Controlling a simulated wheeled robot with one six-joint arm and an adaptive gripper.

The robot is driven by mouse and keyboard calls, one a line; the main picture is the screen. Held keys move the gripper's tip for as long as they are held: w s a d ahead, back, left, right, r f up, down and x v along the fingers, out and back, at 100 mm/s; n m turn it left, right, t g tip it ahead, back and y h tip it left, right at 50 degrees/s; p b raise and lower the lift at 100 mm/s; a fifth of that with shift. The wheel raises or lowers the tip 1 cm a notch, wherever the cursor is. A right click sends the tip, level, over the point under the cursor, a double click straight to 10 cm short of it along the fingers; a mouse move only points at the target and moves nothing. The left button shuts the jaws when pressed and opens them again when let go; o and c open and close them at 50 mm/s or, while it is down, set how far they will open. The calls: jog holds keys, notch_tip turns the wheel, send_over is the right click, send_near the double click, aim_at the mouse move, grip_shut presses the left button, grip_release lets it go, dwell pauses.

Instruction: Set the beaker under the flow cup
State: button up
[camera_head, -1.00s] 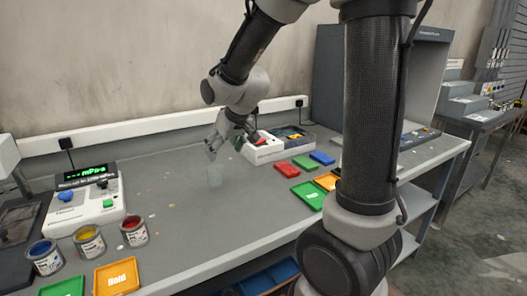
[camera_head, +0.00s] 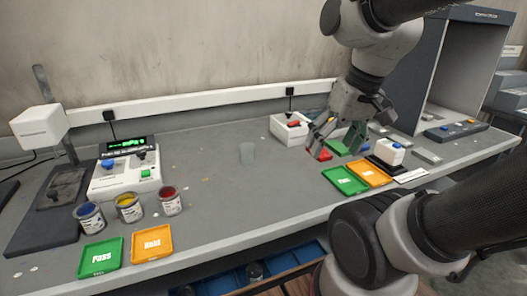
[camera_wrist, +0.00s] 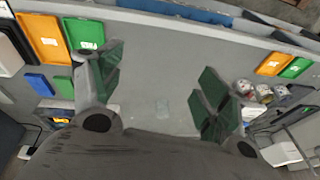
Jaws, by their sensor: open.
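The beaker (camera_head: 247,152), small and translucent grey, stands upright on the grey bench, between the display unit and the white box. It shows faintly in the wrist view (camera_wrist: 162,105), between and beyond the fingers. My gripper (camera_head: 334,138) is to the right of the beaker, apart from it, above the coloured trays. In the wrist view my gripper (camera_wrist: 160,75) is open, its green-padded fingers spread with nothing between them. I cannot make out the flow cup for certain in either view.
The display unit (camera_head: 125,177) with green digits stands left, behind several paint cans (camera_head: 129,207). Green (camera_head: 100,257) and orange (camera_head: 153,243) trays lie at the front edge. A white box (camera_head: 290,128) stands at the back. The bench around the beaker is clear.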

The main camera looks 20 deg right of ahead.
jog(key=w+a+f+m+g+y, duration=0.2)
jog(key=w+a+f+m+y, duration=0.5)
jog(key=w+a+m+y, duration=0.35)
jog(key=m+t+y, duration=0.1)
jog(key=m+t, duration=1.1)
jog(key=m, duration=0.3)
send_near(247, 147)
jog(key=shift+s+a+r, duration=0.25)
jog(key=shift+a+r, duration=0.7)
jog(key=shift+a, duration=0.1)
jog(key=shift+w+f, duration=0.1)
jog(key=shift+w, duration=0.2)
jog(key=x, duration=0.7)
jog(key=shift+s+a+f, duration=0.15)
jog(key=shift+a+f, duration=0.05)
jog(key=shift+a, duration=0.15)
jog(key=c, duration=1.1)
